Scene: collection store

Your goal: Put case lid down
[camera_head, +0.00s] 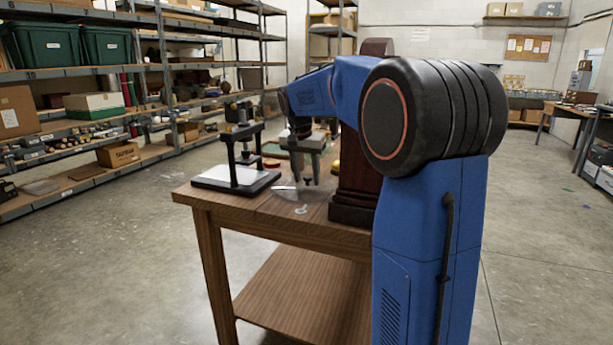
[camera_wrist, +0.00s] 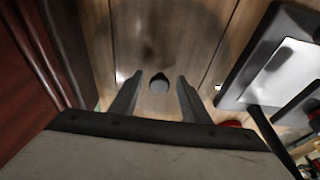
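The case lid appears as a clear, see-through thing (camera_head: 285,192) on the wooden table (camera_head: 250,212), below my gripper (camera_head: 308,180) in the head view. Its outline is hard to make out. In the wrist view a small dark round knob (camera_wrist: 158,84), probably the lid's, shows between my two gripper fingers (camera_wrist: 158,92). The fingers are spread, with a visible gap to the knob on both sides. My gripper points down and looks empty. Whether the lid rests flat on the table cannot be told.
A black stand with a white base (camera_head: 236,178) stands left of my gripper; it shows at right in the wrist view (camera_wrist: 275,70). A dark red-brown wooden case (camera_head: 357,190) stands close on the other side, partly behind my arm. A small pale ring-like item (camera_head: 301,210) lies near the front edge.

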